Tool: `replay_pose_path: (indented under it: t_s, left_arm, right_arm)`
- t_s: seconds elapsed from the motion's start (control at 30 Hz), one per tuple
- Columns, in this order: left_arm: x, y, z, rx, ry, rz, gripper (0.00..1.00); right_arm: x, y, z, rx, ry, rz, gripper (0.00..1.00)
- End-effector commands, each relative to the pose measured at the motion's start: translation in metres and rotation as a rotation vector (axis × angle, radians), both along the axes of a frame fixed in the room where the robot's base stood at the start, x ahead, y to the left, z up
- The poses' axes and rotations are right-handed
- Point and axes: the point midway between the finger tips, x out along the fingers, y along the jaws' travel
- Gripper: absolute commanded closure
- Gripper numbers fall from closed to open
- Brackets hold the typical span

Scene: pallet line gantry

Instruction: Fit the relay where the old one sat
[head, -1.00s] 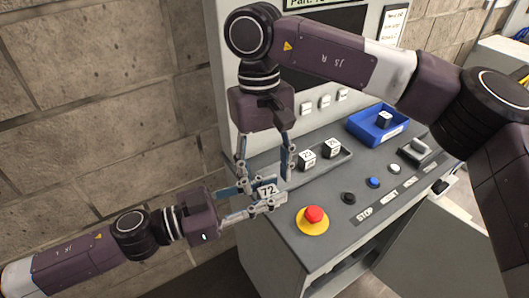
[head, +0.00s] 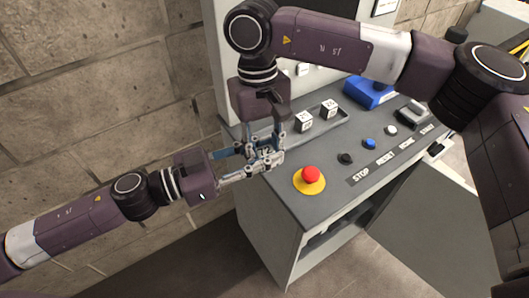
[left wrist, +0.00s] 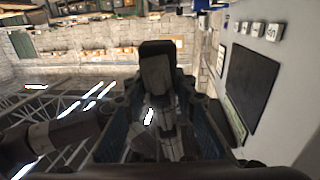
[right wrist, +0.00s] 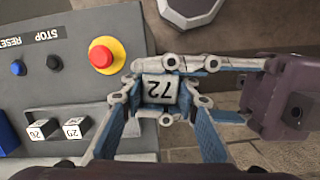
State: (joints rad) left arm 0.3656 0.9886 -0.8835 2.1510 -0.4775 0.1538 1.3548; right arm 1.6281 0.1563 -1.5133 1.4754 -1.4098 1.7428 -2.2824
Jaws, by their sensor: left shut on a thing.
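A small white relay marked 72 (right wrist: 160,89) is held in my left gripper (head: 270,158), which reaches in from the left in the head view and from the right in the right wrist view. My right gripper (right wrist: 160,100) comes down from above, one finger on each side of the relay. The gaps are narrow, and I cannot tell whether its fingers touch it. In the head view the fingers of both grippers overlap and mostly hide the relay. The left wrist view is dark and does not show the relay clearly. I cannot make out an empty relay seat.
Two more cubes (head: 303,122) (head: 329,110) stand in a grey tray on the console. A blue bin (head: 370,92) is behind. A red stop button (head: 311,174) and several small buttons lie in front. A brick wall (head: 90,90) is at left.

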Motion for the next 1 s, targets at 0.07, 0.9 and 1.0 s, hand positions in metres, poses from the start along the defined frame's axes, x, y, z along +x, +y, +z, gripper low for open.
replay_pose_path:
  t_s: [0.07, 0.9, 1.0]
  left_arm:
    - [0.0, 0.0, 0.0, -0.001, 0.0, 0.0, 0.99]
    - [-0.008, 0.017, -0.002, 0.0, 0.004, 0.002, 0.55]
    - [-0.014, 0.028, -0.002, 0.002, 0.005, 0.002, 0.55]
  right_arm:
    - [-0.001, 0.001, 0.0, 0.003, 0.002, 0.002, 0.86]
    - [-0.001, 0.001, 0.001, 0.003, 0.002, 0.002, 0.96]
    - [-0.001, 0.001, 0.001, 0.003, 0.002, 0.002, 0.96]
